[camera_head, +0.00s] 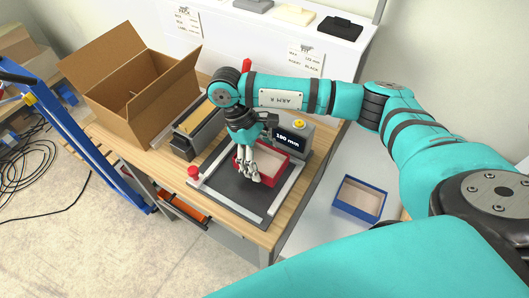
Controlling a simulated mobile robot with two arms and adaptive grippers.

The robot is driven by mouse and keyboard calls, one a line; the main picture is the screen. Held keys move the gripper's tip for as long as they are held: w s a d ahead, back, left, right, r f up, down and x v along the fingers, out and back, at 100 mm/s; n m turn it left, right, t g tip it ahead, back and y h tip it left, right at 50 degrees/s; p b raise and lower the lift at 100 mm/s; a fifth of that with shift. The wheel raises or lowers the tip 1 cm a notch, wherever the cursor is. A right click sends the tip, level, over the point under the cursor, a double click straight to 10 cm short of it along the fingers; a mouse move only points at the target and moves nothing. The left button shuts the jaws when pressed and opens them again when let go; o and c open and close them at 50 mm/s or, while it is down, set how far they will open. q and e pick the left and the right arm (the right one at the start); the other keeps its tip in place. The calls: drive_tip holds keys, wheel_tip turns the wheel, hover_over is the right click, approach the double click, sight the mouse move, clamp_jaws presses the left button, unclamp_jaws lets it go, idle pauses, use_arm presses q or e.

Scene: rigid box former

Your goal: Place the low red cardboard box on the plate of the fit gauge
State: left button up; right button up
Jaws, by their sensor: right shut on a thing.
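The low red cardboard box (272,175) is open-topped with a pale inside. It is over or on the dark plate (230,190) of the fit gauge, between its light side rails; I cannot tell whether it touches the plate. The gauge's grey display unit (293,136) reads 180 mm and stands just behind the box. My right gripper (251,179) points down and is shut on the red box at its near left side, hiding part of that wall. My left gripper is out of view.
A large open brown carton (135,95) stands at the table's left, beside a grey holder (197,133) of cardboard. A red knob (193,172) is at the plate's left corner. A blue box (359,199) lies on a lower grey surface to the right. A blue frame (75,130) stands left.

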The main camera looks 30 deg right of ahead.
sight(264, 156)
drive_tip(key=shift+w+d, duration=0.6)
drive_tip(key=shift+d, duration=0.05)
drive_tip(key=shift+w+d+p, duration=0.35)
drive_tip(key=shift+d, duration=0.05)
wheel_tip(264, 156, down, 3)
drive_tip(key=shift+s+a+f+p, duration=0.1)
drive_tip(key=shift+f+p, duration=0.1)
drive_tip(key=shift+p, duration=0.7)
drive_tip(key=shift+f, duration=0.15)
use_arm(q)
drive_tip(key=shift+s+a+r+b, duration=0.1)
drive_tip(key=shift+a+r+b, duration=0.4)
drive_tip(key=shift+b, duration=0.6)
use_arm(e)
drive_tip(key=shift+f, duration=0.65)
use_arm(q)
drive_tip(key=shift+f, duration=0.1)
use_arm(e)
drive_tip(key=o, duration=1.1)
drive_tip(key=shift+r, duration=0.1)
